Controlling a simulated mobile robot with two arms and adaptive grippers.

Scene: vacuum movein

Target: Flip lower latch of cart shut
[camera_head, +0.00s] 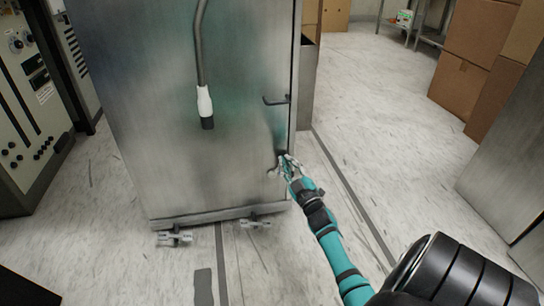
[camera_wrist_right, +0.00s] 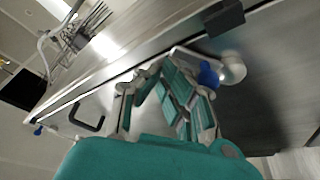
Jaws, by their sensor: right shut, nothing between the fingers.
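The cart (camera_head: 190,110) is a tall brushed-metal cabinet, upright in the middle of the head view. Its lower latch (camera_head: 272,172) is a small silver piece low on the right edge of the front face. In the right wrist view the latch (camera_wrist_right: 232,68) shows as a rounded pale metal lever with a blue part, just beyond the fingers. My right gripper (camera_head: 287,162), with teal and grey fingers, is shut and empty beside the latch. It also shows in the right wrist view (camera_wrist_right: 165,72). I cannot tell whether it touches the latch. My left gripper is out of view.
A dark bar handle (camera_head: 276,100) sits higher on the cart's right edge. A grey hose with a white and black end (camera_head: 205,105) hangs before the cart. A control cabinet (camera_head: 30,90) stands left; cardboard boxes (camera_head: 460,85) stand right. Floor right of the cart is clear.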

